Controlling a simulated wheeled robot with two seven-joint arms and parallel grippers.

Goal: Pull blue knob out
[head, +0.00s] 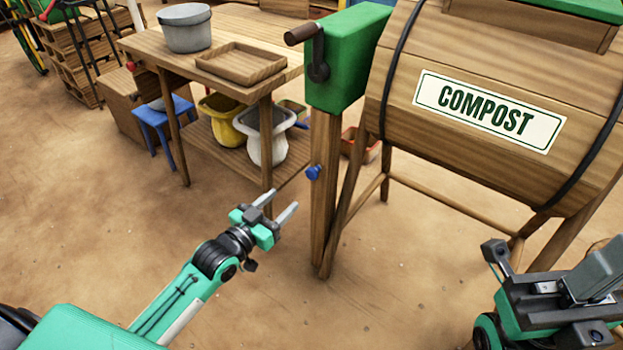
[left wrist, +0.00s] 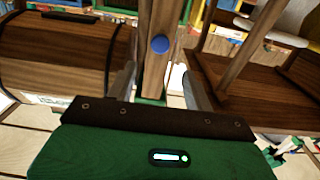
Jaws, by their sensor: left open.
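The blue knob (head: 313,172) sticks out from the left side of the wooden post (head: 323,215) under the green crank box. My left gripper (head: 279,202) is open and empty, below and to the left of the knob and apart from it. In the left wrist view the round blue knob (left wrist: 160,44) is on the post, beyond the open fingers (left wrist: 159,72) and nearly centred between them. Part of my right arm and gripper (head: 545,285) shows at the lower right; its jaw state is unclear.
A green box with a crank handle (head: 302,34) tops the post. The compost barrel (head: 480,100) stands to the right on wooden legs. A wooden table (head: 160,48) with a tray and pots stands to the left. The ground in front is clear.

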